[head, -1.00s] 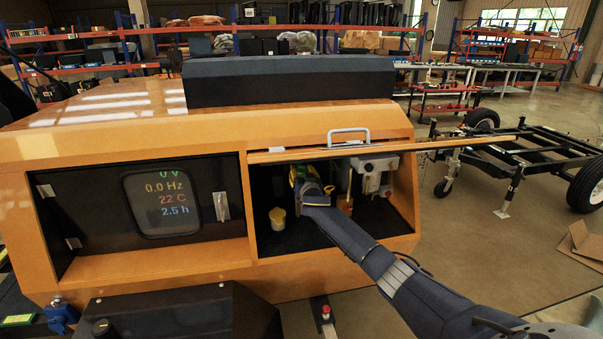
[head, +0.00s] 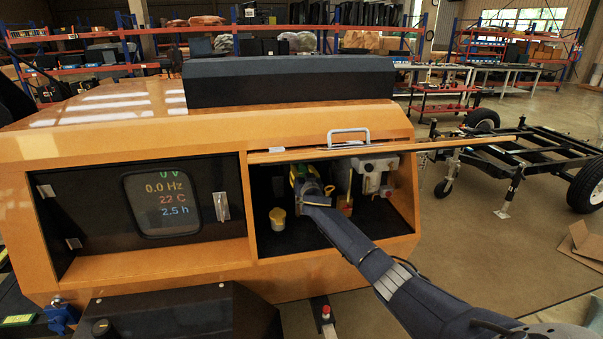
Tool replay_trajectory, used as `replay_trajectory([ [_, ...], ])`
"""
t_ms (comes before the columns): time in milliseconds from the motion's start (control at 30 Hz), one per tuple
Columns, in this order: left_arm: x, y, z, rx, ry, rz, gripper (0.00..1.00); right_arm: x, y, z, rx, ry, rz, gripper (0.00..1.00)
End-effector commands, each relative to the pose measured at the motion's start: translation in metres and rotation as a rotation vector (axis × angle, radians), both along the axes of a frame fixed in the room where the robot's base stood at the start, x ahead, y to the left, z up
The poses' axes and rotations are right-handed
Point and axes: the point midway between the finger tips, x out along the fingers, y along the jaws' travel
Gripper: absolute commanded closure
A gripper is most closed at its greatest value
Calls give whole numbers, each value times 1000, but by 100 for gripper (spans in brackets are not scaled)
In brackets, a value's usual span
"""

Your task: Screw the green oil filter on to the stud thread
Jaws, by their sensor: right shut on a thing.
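My right gripper (head: 306,183) reaches into the open right-hand bay of the orange machine. It is shut on the green oil filter (head: 295,173), of which only a small green-yellow part shows beside the fingers. The gripper and wrist cover the rest of the filter. The stud thread is hidden, so I cannot tell whether the filter touches it. My left gripper is not in view.
A yellow round object (head: 277,218) stands on the bay floor, left of my right gripper. A white unit (head: 375,174) is at the bay's right. The raised orange door (head: 450,145) overhangs the opening. A display panel (head: 165,204) fills the left bay.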

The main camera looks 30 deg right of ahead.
Motion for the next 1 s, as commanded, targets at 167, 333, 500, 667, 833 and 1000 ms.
replay_trajectory([
  [167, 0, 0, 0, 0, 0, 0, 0, 0, 0, 1, 1, -1, 1, 95],
  [333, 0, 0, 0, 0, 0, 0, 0, 1, 0, 1, -1, -2, 1, 95],
  [500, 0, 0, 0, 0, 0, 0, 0, 4, -2, 1, -1, -2, -1, 95],
  [667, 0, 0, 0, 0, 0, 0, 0, 8, -4, 2, -1, -3, -1, 95],
  [833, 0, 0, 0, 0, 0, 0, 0, 11, -5, 2, -1, -3, -2, 95],
  [1000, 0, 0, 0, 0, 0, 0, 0, 14, -6, 1, -1, -3, -1, 95],
])
